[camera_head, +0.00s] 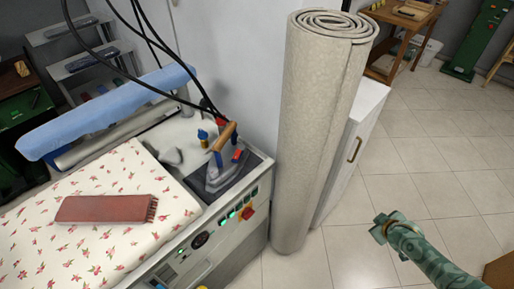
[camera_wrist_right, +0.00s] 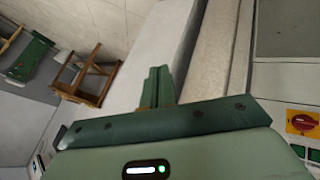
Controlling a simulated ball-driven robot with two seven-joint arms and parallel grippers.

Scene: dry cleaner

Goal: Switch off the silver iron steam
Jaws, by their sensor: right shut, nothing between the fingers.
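The silver iron (camera_head: 217,160), with a brown handle and red parts, rests on a dark pad (camera_head: 212,188) at the back right of the ironing station. The station's front panel (camera_head: 215,245) carries several green-lit switches (camera_head: 240,206) and a red knob (camera_head: 248,212). In the right wrist view the red knob on its yellow plate (camera_wrist_right: 303,122) is at the right edge, with green-lit switches (camera_wrist_right: 314,155) below it. My right gripper (camera_head: 380,228) is right of the station, apart from the panel and the iron. Its fingers (camera_wrist_right: 158,85) are shut and empty. My left gripper is out of view.
A tall rolled carpet (camera_head: 318,130) and a white cabinet (camera_head: 358,150) stand between the station and my right gripper. A folded red-brown cloth (camera_head: 105,209) lies on the floral board cover (camera_head: 60,245). Black cables hang above the iron. Tiled floor (camera_head: 440,155) is free at right.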

